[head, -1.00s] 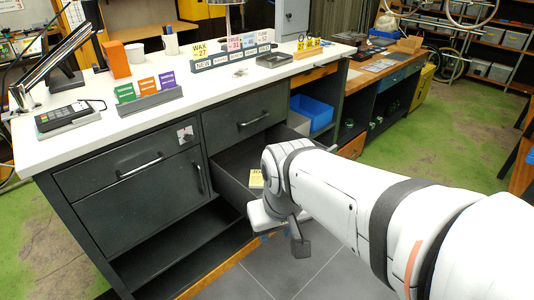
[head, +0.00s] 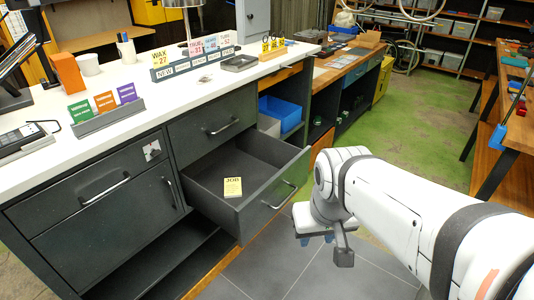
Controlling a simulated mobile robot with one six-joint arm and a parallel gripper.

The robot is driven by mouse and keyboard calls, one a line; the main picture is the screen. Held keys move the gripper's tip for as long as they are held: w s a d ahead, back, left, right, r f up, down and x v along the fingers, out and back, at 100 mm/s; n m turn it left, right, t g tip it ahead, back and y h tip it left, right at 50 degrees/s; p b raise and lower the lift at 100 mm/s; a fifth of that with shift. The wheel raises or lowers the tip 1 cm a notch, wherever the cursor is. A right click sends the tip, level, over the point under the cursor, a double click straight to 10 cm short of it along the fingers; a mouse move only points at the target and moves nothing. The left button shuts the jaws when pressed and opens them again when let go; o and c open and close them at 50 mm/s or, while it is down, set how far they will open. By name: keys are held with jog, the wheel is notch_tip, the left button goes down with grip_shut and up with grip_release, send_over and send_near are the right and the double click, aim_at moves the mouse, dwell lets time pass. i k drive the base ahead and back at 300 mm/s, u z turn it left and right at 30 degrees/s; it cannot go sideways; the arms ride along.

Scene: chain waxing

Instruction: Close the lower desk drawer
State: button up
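The lower desk drawer (head: 228,207) is pulled out of the dark grey desk. Its front panel with a silver bar handle (head: 279,195) faces right, toward my arm. A yellow job card (head: 232,187) is inside it. My gripper (head: 322,238) is in front of the drawer, to the right of its front panel and apart from the handle in the picture.
The upper drawer (head: 212,113) above is shut. The white desktop (head: 150,105) holds card stands, a phone and cups. A blue bin (head: 281,112) sits on a shelf right of the drawers. A wooden workbench (head: 515,140) stands at the right. The grey tiled floor before the desk is clear.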

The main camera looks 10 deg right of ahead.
aim_at(271, 171)
jog(key=u, duration=0.05)
jog(key=i, duration=1)
jog(key=z, duration=0.35)
jog(key=k, duration=1.2)
jog(key=u, duration=0.45)
jog(key=i, duration=1)
jog(key=u, duration=0.05)
